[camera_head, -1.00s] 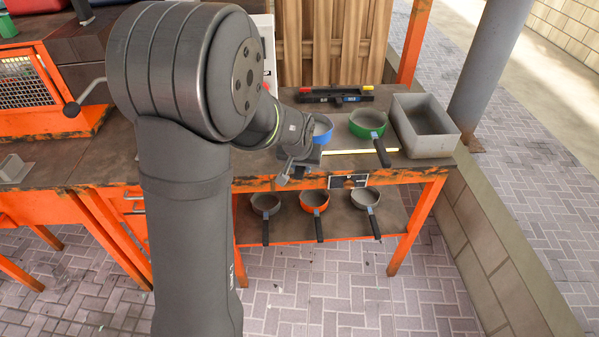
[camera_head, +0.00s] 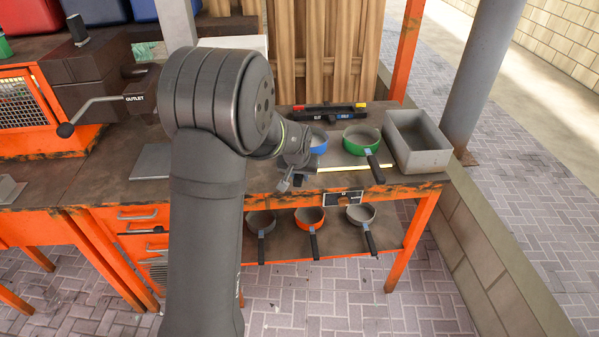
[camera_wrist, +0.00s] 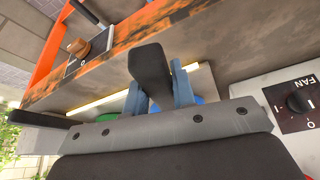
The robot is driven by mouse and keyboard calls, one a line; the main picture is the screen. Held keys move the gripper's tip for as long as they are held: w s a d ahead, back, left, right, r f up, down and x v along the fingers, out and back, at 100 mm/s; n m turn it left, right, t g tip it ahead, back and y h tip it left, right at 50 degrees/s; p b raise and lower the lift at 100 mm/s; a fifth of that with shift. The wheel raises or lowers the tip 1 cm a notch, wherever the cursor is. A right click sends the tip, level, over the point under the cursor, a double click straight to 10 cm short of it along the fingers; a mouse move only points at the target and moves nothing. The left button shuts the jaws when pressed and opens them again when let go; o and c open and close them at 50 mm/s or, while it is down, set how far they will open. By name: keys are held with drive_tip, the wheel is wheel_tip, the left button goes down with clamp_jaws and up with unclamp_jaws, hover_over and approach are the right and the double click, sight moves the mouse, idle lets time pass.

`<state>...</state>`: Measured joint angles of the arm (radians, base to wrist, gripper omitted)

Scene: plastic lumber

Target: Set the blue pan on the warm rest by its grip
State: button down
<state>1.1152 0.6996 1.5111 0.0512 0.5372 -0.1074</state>
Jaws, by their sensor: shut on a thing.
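The blue pan (camera_head: 319,142) is on or just above the bench top, partly hidden behind my gripper (camera_head: 298,172) in the head view. In the wrist view, my gripper (camera_wrist: 158,98) is shut on the pan's black grip (camera_wrist: 150,72), which sticks out between the fingers. A little of the blue pan (camera_wrist: 196,100) shows behind the fingers. A dark rack (camera_head: 330,113) with a red end and a yellow end lies at the back of the bench. It has two small labels, too small to read surely, so I cannot tell which part is the warm rest.
A green pan (camera_head: 361,139) stands right of the blue one, with a grey bin (camera_head: 418,146) beyond it. A pale yellow strip (camera_head: 340,168) lies near the front edge. Several pans, one orange (camera_head: 309,217), are on the lower shelf. A FAN panel (camera_wrist: 296,104) shows in the wrist view.

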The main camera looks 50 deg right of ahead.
drive_tip(key=shift+f, duration=0.1)
drive_tip(key=c, duration=1.1)
unclamp_jaws()
drive_tip(key=shift+f, duration=0.1)
drive_tip(key=v, duration=1.7)
drive_tip(key=shift+r, duration=0.3)
drive_tip(key=x, duration=1.7)
drive_tip(key=shift+f, duration=0.3)
drive_tip(key=shift+r, duration=0.25)
